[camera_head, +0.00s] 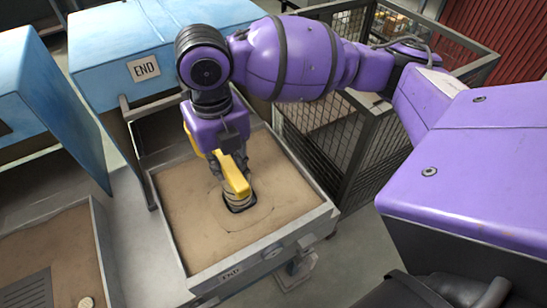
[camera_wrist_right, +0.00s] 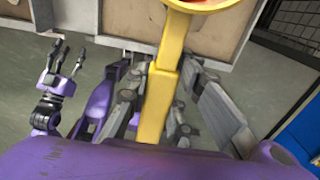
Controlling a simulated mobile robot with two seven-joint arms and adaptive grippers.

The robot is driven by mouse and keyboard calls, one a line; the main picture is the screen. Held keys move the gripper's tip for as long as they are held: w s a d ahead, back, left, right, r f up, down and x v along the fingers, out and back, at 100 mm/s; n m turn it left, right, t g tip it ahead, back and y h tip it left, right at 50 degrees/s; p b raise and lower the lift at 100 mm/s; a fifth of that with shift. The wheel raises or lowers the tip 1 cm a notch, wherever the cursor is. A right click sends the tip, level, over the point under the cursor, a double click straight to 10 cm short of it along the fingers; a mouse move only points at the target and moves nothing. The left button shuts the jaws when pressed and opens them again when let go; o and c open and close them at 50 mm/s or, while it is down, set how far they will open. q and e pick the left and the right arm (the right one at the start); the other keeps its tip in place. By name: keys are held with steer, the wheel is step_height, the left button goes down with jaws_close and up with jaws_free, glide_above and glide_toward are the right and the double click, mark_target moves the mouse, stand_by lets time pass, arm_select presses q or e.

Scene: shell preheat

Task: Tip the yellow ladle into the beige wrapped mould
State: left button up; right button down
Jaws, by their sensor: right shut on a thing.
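My right gripper (camera_head: 232,160) is shut on the yellow ladle (camera_head: 235,178) above the sand tray. In the right wrist view the ladle's handle (camera_wrist_right: 157,100) runs up between the fingers to its bowl, cut off by the top edge, with something orange-red inside. In the head view a beige banded thing (camera_head: 236,198), seemingly the wrapped mould, shows at the ladle's lower end, in a dark-rimmed spot in the sand; the ladle partly hides it, and I cannot tell whether they touch. My left gripper (camera_wrist_right: 64,68) shows in the right wrist view, fingers apart and empty.
The sand tray (camera_head: 322,213) has raised metal walls. A blue hood marked END (camera_head: 150,45) stands behind it, and another sand tray (camera_head: 100,240) lies to the left. A mesh cage (camera_head: 350,150) stands close on the right, under my right arm.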

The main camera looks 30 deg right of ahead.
arm_select(q)
steer(key=f+b, duration=0.1)
steer(key=s+f+b, duration=0.1)
steer(key=f+b, duration=0.1)
steer(key=shift+s+a+f, duration=0.1)
steer(key=shift+s+a, duration=0.3)
arm_select(e)
steer(key=f+y, duration=0.1)
steer(key=y, duration=0.1)
steer(key=f+y, duration=0.1)
steer(key=y, duration=0.2)
steer(key=f+y, duration=0.1)
steer(key=y, duration=0.2)
steer(key=shift+s+a+f, duration=0.1)
steer(key=shift+a+f, duration=0.05)
steer(key=shift+a, duration=0.25)
arm_select(q)
steer(key=shift+w, duration=0.15)
steer(key=shift+a, duration=0.1)
